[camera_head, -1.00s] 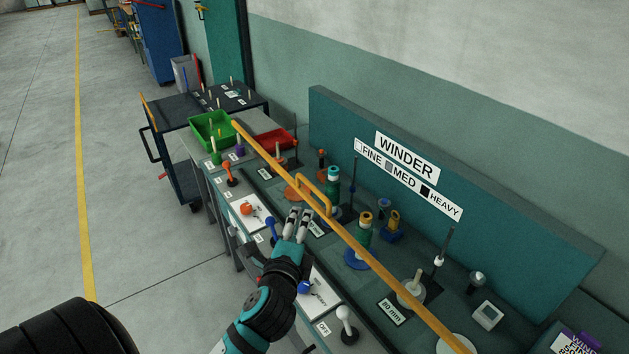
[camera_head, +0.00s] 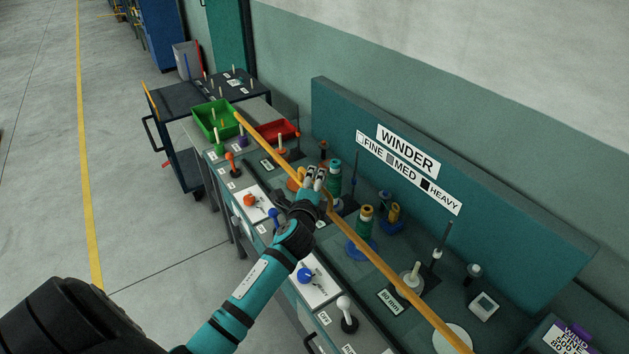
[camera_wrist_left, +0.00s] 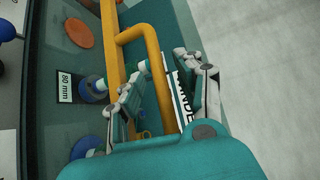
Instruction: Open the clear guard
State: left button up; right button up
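The clear guard shows mainly by its long orange edge bar (camera_head: 385,270), which runs diagonally over the bench; its transparent panel is hard to make out. A looped orange handle (camera_wrist_left: 153,60) stands out from this bar in the left wrist view. My left gripper (camera_head: 315,177) is at the handle, which it partly hides in the head view. In the left wrist view the fingers (camera_wrist_left: 168,92) are apart, with the outer rail of the handle running between them. I see no clear contact. My right gripper is not in view.
A teal backboard with a WINDER sign (camera_head: 407,150) stands behind the guard. Thread spools (camera_head: 334,180) and posts stand near it. Knobs and a white lever (camera_head: 345,312) line the bench front. Green (camera_head: 214,118) and red bins sit at the far end. The floor at left is clear.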

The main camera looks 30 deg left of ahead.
pick_arm(q)
jog(key=c, duration=0.7)
grip_shut()
jog(key=shift+f, duration=0.1)
jog(key=b, duration=1.5)
send_over(315, 246)
jog(key=f, duration=1.8)
jog(key=shift+w+a+f, duration=0.15)
jog(key=shift+w+a, duration=0.05)
jog(key=o, duration=0.7)
grip_release()
jog(key=shift+r, duration=0.2)
